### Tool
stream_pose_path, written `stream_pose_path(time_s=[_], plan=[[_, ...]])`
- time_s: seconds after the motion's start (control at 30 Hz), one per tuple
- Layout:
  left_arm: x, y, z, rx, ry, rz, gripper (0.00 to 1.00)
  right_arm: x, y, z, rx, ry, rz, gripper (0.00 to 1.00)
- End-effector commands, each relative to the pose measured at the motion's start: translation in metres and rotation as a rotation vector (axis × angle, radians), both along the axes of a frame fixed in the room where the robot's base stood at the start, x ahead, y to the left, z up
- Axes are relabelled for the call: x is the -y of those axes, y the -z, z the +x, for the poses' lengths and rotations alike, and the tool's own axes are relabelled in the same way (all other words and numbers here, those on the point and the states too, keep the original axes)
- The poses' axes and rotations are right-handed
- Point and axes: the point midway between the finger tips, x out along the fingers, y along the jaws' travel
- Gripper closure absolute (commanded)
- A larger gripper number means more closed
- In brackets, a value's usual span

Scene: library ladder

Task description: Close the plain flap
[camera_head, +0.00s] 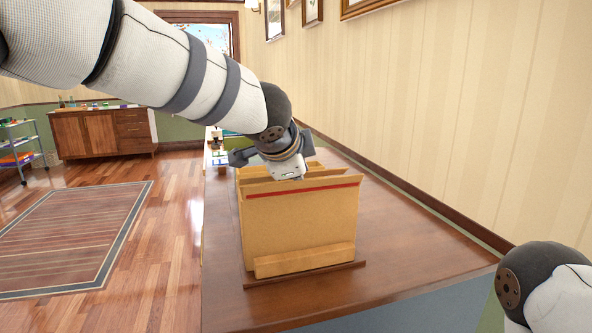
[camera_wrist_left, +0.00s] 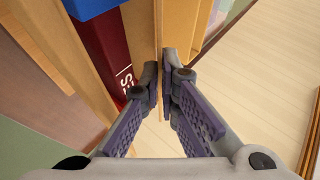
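A tan cardboard box (camera_head: 290,230) stands upright on the brown table, with its flaps raised. The front flap (camera_head: 335,187) carries a red stripe. A plain tan flap (camera_head: 258,181) stands behind it, partly covered by my left gripper (camera_head: 288,177), which points down into the box top. In the left wrist view, a thin tan flap (camera_wrist_left: 158,25), seen edge-on, runs between the nearly closed fingertips of my left gripper (camera_wrist_left: 160,88). The fingers look closed on it. A dark red book (camera_wrist_left: 108,50) and a blue item (camera_wrist_left: 90,6) lie left of it. My right gripper is out of view.
The table (camera_head: 400,220) is clear right of the box, beside the striped wall (camera_head: 450,110). A tan block (camera_head: 303,261) rests against the box's front base. Small items stand behind it at the far end. A cabinet (camera_head: 103,133) and a cart (camera_head: 18,150) are far left.

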Motion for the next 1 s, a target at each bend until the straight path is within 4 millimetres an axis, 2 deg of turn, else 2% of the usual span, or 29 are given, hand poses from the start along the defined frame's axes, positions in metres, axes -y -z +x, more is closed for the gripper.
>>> stream_pose_path(time_s=[0.13, 0.2, 0.23, 0.7, 0.87, 0.93, 1.0], plan=[[-0.001, 0.0, 0.0, -0.001, -0.002, 0.0, 1.0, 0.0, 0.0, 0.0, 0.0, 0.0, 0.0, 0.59], [-0.001, 0.0, 0.0, -0.001, -0.002, 0.0, 0.81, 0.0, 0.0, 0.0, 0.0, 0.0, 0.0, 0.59], [-0.001, 0.0, 0.0, -0.001, -0.002, 0.0, 0.77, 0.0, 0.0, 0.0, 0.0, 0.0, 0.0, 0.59], [0.0, 0.0, 0.001, -0.004, -0.001, -0.002, 0.77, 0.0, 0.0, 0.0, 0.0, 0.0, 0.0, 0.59], [0.001, -0.001, 0.004, -0.067, -0.004, -0.029, 0.77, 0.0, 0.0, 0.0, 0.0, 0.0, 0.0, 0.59], [-0.003, -0.003, 0.005, -0.119, -0.006, -0.049, 0.77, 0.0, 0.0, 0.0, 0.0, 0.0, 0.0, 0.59], [-0.004, -0.015, -0.005, -0.119, 0.001, -0.039, 0.77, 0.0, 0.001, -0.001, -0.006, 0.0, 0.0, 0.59]])
